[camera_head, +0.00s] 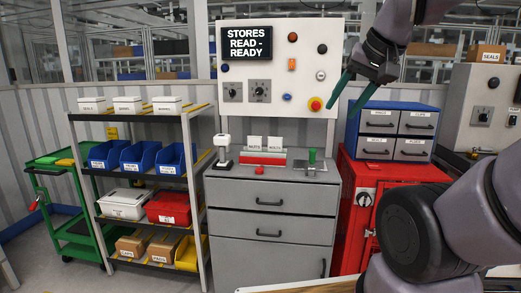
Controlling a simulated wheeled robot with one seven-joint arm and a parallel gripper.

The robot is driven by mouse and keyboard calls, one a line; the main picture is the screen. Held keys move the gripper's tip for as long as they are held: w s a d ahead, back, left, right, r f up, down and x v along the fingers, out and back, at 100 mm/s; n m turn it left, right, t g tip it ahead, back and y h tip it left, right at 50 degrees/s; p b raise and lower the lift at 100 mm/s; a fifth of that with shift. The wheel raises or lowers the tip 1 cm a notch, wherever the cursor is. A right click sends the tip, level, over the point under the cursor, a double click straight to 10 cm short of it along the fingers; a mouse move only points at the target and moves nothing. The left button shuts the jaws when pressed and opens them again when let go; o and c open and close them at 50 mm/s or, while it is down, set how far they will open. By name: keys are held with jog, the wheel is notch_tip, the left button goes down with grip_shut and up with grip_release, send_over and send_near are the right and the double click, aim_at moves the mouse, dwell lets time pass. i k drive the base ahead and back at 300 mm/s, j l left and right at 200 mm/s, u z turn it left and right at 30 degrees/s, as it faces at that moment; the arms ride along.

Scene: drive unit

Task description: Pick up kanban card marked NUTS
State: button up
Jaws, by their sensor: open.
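Two small white cards stand side by side in a red and white holder (262,161) on the grey drawer cabinet. The left card (254,143) seems to be marked NUTS and the right card (275,143) seems to be marked BOLTS, but the print is very small. My gripper (345,109) is open and empty, with its green fingers pointing down. In the picture it is above and to the right of the cards, in front of the panel's right edge, apart from them.
A control panel (275,70) rises behind. Blue drawers (352,132) on a red cabinet (352,215) stand right; a shelf rack (190,130) stands left.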

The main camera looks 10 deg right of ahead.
aim_at(254, 142)
jog(key=i+j+z, duration=0.5)
jog(key=i+j, duration=1.35)
